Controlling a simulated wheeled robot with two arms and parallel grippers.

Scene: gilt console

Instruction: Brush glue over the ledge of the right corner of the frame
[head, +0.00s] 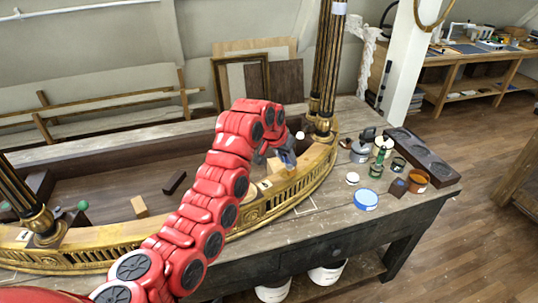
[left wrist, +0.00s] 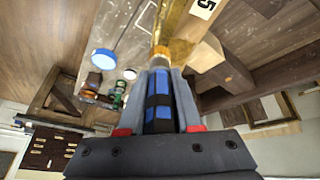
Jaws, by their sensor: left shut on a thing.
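The gilt frame (head: 262,207) curves along the front of the workbench, with its right corner below a dark fluted column (head: 327,60). My left gripper (head: 284,158) is at the inner side of this right corner, partly hidden by my red arm. In the left wrist view, my left gripper (left wrist: 160,108) is shut on a brush (left wrist: 158,84) with a blue and black handle. The brush's far end points at the gilt frame (left wrist: 172,22) and looks close to it; I cannot tell whether it touches. My right gripper is in neither view.
Jars, a blue lid (head: 366,199), a white lid (head: 352,178) and a dark long tray (head: 424,158) crowd the bench's right end. A pale wooden block (left wrist: 222,62) sits beside the brush.

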